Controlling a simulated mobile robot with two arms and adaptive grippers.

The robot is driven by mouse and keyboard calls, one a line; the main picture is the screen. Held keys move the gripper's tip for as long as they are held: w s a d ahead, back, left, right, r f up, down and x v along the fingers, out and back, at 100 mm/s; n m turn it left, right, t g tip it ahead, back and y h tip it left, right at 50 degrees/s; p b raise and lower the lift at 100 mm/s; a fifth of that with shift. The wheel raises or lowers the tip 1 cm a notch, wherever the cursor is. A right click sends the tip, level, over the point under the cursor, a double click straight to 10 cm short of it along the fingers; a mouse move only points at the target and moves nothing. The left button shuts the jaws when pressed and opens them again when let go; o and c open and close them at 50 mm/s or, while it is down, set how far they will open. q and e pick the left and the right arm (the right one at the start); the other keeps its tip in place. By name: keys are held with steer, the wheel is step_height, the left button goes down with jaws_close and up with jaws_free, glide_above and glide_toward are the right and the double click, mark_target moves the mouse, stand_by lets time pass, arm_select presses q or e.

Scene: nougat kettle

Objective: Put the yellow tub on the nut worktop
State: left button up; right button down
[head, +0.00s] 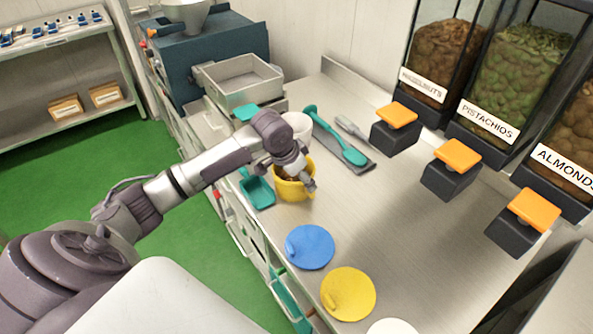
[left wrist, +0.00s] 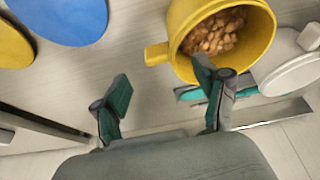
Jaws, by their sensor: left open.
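The yellow tub (head: 292,190) stands on the steel worktop (head: 400,220) below the nut dispensers, near its left edge. In the left wrist view the tub (left wrist: 258,48) is open on top, has brown nuts inside, and its yellow handle (left wrist: 157,53) sticks out to the left. My left gripper (head: 305,180) is over the tub and hides part of its rim. In the left wrist view the gripper (left wrist: 160,75) is open; the handle lies ahead between its fingertips, and one finger overlaps the tub's side. I cannot tell whether it touches. My right gripper is not in view.
A blue lid (head: 310,247) and a yellow lid (head: 348,294) lie in front of the tub. A teal scoop (head: 257,191) is beside it. A white tub (head: 298,124) and a teal spoon (head: 340,140) are behind. Dispensers with orange levers (head: 457,154) line the right.

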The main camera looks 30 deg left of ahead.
arm_select(q)
steer(key=v, duration=0.5)
stand_by(0.4)
